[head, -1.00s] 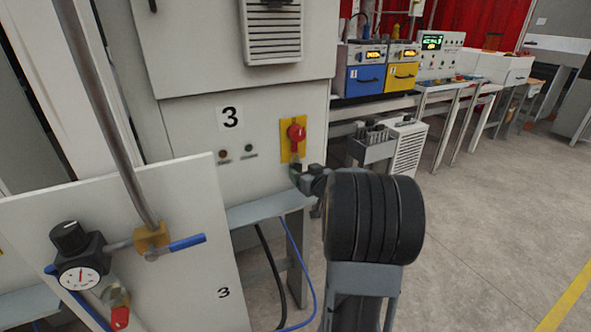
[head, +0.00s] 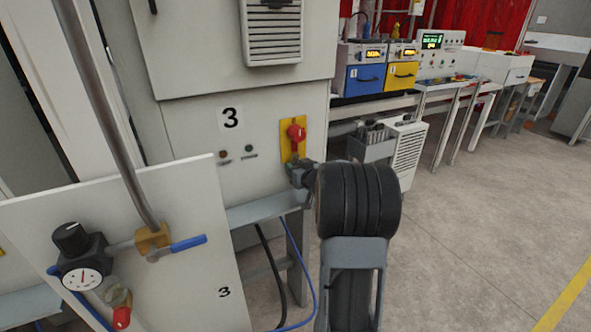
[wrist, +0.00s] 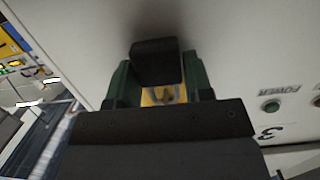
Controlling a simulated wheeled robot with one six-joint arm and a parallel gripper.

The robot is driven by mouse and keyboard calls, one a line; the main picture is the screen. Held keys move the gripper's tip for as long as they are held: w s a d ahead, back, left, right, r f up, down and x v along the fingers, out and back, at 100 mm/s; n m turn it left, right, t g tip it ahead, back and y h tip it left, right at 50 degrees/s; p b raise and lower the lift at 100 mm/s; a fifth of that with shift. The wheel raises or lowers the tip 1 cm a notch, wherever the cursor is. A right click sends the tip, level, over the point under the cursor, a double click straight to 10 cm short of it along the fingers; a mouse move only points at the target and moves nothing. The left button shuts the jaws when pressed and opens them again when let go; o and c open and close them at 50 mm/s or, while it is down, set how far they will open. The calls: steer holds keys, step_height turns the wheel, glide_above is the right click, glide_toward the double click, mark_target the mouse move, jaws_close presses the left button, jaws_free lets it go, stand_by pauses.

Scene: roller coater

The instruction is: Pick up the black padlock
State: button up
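A dark block that looks like the black padlock (wrist: 155,62) sits between the two green fingers of my gripper (wrist: 157,75) in the wrist view, which is upside down. The fingers flank it closely on both sides; whether they press on it cannot be told. Part of a yellow plate (wrist: 158,95) shows just behind. In the head view my gripper (head: 299,174) is at the lower end of the yellow switch plate (head: 286,140), below the red rotary switch (head: 296,132). My arm and gripper hide the padlock there.
The switch is on a grey cabinet (head: 190,140) marked 3. At the left a white panel (head: 190,270) carries a gauge (head: 82,279) and a blue-handled valve (head: 175,246). Hoses hang under the cabinet's ledge. Benches with blue and yellow units (head: 366,75) stand behind; the floor at right is clear.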

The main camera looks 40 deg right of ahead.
steer(key=c, duration=0.5)
steer(key=shift+r, duration=0.1)
steer(key=shift+c, duration=0.2)
